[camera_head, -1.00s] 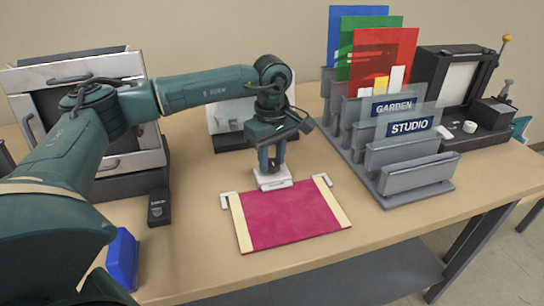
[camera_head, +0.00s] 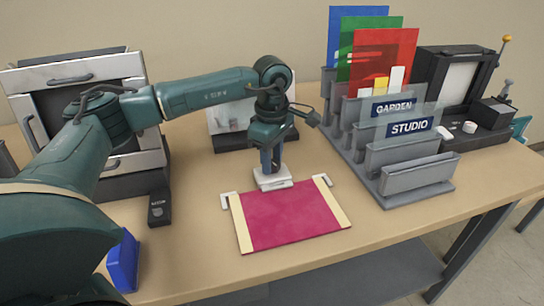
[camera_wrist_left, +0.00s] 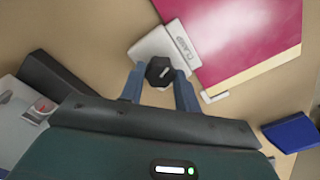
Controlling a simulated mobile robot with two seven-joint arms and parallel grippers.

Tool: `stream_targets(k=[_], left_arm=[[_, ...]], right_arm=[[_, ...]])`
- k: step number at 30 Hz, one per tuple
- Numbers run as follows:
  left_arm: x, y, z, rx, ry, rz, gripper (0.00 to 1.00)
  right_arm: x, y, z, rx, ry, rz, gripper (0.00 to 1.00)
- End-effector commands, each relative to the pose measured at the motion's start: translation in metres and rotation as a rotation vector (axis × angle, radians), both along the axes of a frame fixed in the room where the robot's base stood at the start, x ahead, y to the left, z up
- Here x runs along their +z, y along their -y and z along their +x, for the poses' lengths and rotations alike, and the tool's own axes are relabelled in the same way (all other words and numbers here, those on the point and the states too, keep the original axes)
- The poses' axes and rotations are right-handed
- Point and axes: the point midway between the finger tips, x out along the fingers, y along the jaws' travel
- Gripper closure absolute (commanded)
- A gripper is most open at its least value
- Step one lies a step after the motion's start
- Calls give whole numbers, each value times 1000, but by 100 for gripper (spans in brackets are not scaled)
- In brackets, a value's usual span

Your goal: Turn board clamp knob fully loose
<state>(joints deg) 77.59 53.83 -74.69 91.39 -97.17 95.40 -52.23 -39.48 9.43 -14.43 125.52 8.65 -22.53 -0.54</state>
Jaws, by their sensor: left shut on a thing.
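The board clamp knob (camera_wrist_left: 159,71) is a dark, faceted knob with a light mark on top, seen in the left wrist view. It sits on a white clamp block (camera_wrist_left: 152,45) labelled "CLAMP" at the edge of a magenta board (camera_wrist_left: 240,30). The clamp block (camera_head: 272,181) and the board (camera_head: 290,215) also show in the head view. My left gripper (camera_head: 271,168) points straight down over the block. Its blue fingers (camera_wrist_left: 160,84) are shut on the knob, one on each side. In the head view the fingers hide the knob. My right gripper is not in view.
A grey rack (camera_head: 415,178) with coloured sheets and "GARDEN" and "STUDIO" signs stands right of the board. A black-and-white machine (camera_head: 460,85) is behind it. A blue block (camera_head: 123,262) and a small black device (camera_head: 159,209) lie at left. The table front right is clear.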

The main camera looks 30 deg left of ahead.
Motion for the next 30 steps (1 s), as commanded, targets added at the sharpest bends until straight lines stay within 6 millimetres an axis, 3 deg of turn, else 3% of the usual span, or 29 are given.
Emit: stream_targets(k=[30], left_arm=[[1,0,0,951,1,0,91]], right_arm=[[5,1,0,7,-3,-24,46]])
